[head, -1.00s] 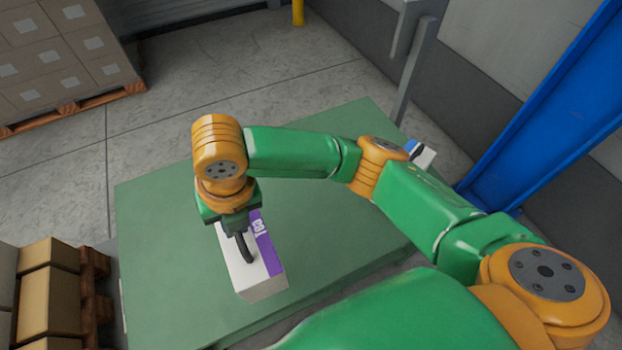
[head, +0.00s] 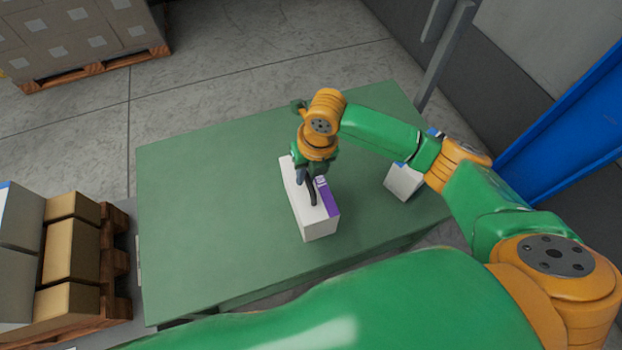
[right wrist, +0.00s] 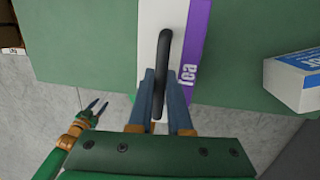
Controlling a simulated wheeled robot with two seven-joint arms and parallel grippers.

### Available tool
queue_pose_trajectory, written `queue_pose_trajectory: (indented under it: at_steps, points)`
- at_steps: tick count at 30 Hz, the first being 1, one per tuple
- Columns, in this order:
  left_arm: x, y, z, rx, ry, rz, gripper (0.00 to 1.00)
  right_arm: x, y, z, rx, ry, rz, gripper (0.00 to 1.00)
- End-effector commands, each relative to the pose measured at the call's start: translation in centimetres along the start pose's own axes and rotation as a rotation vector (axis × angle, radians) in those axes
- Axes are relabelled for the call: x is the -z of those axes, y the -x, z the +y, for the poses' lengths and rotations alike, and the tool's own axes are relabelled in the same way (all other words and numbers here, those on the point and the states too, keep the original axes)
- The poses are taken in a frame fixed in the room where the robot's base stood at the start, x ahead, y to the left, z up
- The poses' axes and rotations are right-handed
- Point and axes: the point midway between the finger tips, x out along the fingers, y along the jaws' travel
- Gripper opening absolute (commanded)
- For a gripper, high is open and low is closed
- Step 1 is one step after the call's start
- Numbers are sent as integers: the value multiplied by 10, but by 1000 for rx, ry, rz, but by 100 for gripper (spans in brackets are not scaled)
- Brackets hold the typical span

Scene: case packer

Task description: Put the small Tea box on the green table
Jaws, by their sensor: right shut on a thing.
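The Tea box (head: 312,222) is white with a purple band and a dark handle on top. My right gripper (head: 307,185) is shut on that handle. The box is over the middle to right part of the green table (head: 200,220); I cannot tell whether its base touches the top. In the right wrist view, the jaws (right wrist: 160,95) straddle the dark handle, and the Tea box (right wrist: 150,30) shows its "Tea" lettering. My left gripper (right wrist: 95,108) shows at the lower left of the right wrist view, its fingers apart and empty. It is not visible in the head view.
A white and blue box (head: 402,182) stands on the table to the right, partly behind my arm. Brown cartons (head: 70,255) stand on a pallet at left, and stacked boxes (head: 85,35) at the back left. A blue post (head: 560,140) is at right. The table's left half is clear.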

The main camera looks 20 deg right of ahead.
Motion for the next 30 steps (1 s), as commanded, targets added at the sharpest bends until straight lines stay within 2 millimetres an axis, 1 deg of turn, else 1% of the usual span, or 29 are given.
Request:
queue_pose_trajectory:
  at_steps: [7, 12, 15, 26, 27, 29, 30]
  points:
    - [0, 0, 1, -2, 0, 1, 47, -5, -17, -16, -1, -3, -1, 0]
    - [1, 4, 1, -2, -1, 1, 47, -2, -36, -18, -2, 0, 1, 0]
    - [1, 5, 1, -2, -1, 1, 47, -2, -44, -19, -1, 0, -2, 0]
    - [1, 2, 1, -2, -1, 1, 47, -2, -49, -20, -1, 1, -2, 0]
    - [1, 3, 1, -2, -1, 1, 47, -1, -48, -20, 0, 1, -1, 28]
    - [1, 3, 1, -2, -1, 1, 47, -1, -48, -20, 0, 1, -1, 44]
    - [1, 3, 1, -2, 0, 1, 47, -1, -48, -20, 0, 1, -1, 47]
